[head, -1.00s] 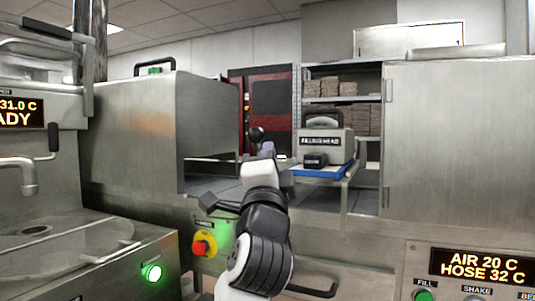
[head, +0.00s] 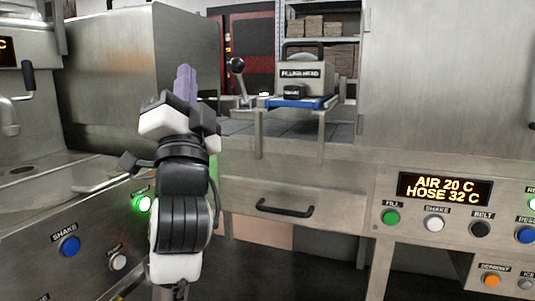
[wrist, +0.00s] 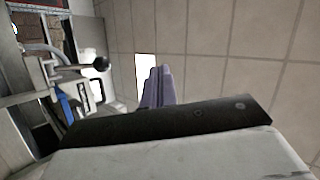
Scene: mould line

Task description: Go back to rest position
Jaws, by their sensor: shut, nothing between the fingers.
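My gripper (head: 185,82) is at the end of my raised arm, left of centre in the head view. Its purple fingers point up and are together, with nothing between them. In the wrist view the fingers (wrist: 158,86) also show closed and empty, in front of the tiled ceiling. My forearm hides part of the machine front behind it.
A filling head unit (head: 307,75) on a blue tray (head: 300,103) stands behind to the right, with a black-knobbed lever (head: 238,78) beside it. Steel cabinets flank both sides. A button panel (head: 445,190) is at right. A drawer handle (head: 284,209) is below.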

